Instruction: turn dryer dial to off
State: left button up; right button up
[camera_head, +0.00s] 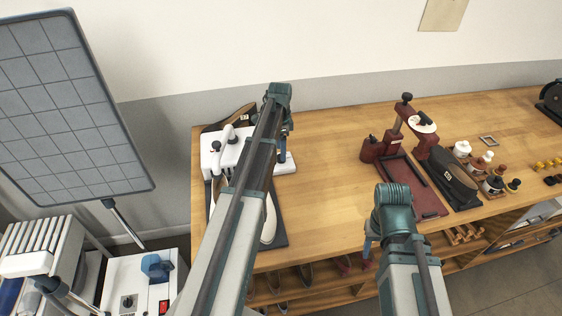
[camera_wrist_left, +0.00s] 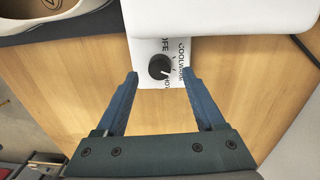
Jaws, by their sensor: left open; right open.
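The dryer (camera_head: 232,152) is a white unit at the left end of the wooden table. Its black round dial (camera_wrist_left: 157,66) sits on a white label plate (camera_wrist_left: 146,46) with OFF at the left and COOL at the right. The dial's white mark points to the lower right, away from OFF. My left gripper (camera_wrist_left: 160,74) is open, with one blue finger on each side of the dial and visible gaps between. In the head view my left arm covers part of the dryer, and I cannot make out the dial. My right gripper (camera_head: 369,241) is low by the table's front edge, seen partly.
A pale shoe (camera_head: 270,218) and a dark mat are beside the dryer. A dark red press (camera_head: 382,149), a black shoe (camera_head: 452,178) and several small bottles stand to the right. The middle of the tabletop (camera_head: 325,170) is clear. A grey gridded panel (camera_head: 65,110) stands left.

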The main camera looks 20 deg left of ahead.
pick_arm(q)
notch_tip(320, 180, down, 3)
jog(key=shift+r+b, duration=0.15)
jog(key=shift+b, duration=0.7)
jog(key=shift+s, duration=0.1)
pick_arm(e)
notch_tip(320, 180, down, 3)
jog(key=shift+r, duration=0.2)
pick_arm(q)
jog(key=shift+r, duration=0.1)
grip_shut()
